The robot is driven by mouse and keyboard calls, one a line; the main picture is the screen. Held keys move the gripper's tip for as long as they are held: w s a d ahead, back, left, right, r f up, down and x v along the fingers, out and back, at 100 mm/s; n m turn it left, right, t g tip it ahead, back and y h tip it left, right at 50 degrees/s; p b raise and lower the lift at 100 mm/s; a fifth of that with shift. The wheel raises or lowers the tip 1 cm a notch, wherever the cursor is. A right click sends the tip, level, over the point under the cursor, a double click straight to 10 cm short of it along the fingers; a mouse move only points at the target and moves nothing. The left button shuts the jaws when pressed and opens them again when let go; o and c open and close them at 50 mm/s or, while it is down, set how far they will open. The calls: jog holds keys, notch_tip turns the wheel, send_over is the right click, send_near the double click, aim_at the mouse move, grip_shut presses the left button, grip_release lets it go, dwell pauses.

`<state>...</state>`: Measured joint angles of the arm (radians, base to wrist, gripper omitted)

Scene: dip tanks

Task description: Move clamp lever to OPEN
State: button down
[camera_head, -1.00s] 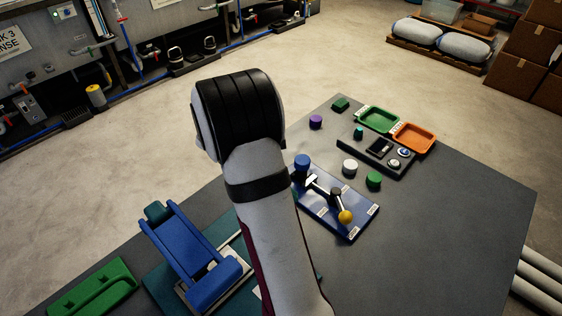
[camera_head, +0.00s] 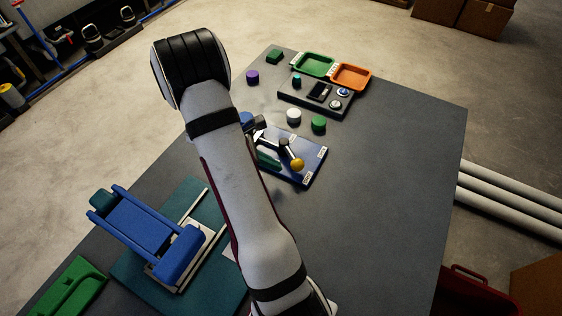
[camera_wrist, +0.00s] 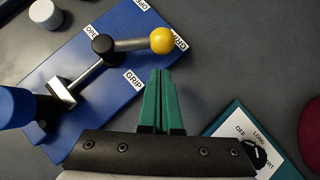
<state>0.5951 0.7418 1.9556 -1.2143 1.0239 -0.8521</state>
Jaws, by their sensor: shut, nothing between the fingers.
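The clamp lever is a metal bar with a black hub and a yellow ball (camera_head: 297,164) on its end. It sits on a blue base plate (camera_head: 313,167) with white labels. My arm hides part of the plate in the head view.
A blue cylinder (camera_wrist: 18,108) stands left of my fingers, and a dial panel (camera_wrist: 235,135) lies right. White (camera_head: 294,117) and green (camera_head: 319,124) cylinders stand behind the plate. A blue fixture (camera_head: 147,228) is at left. The table's right side (camera_head: 390,190) is clear.

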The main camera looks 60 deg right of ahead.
aim_at(298, 162)
jog(key=shift+s+d+f, duration=0.2)
jog(key=shift+s+d, duration=0.6)
jog(key=shift+s+d+n, duration=0.1)
jog(key=shift+s+n, duration=0.2)
jog(key=shift+n, duration=0.1)
jog(key=shift+s+d+n+t+h, duration=0.35)
jog(key=shift+s+n+t+h, duration=0.3)
jog(key=shift+n, duration=0.35)
jog(key=shift+s+d, duration=0.7)
jog(key=shift+d, duration=0.05)
jog(key=shift+s+d+n+t+h, duration=0.35)
jog(key=shift+s+d+n+t, duration=0.25)
jog(key=shift+d+n+t, duration=0.45)
jog(key=shift+s+n, duration=0.1)
jog(key=shift+n, duration=0.35)
jog(key=shift+s+d, duration=0.2)
jog(key=shift+d, duration=1.7)
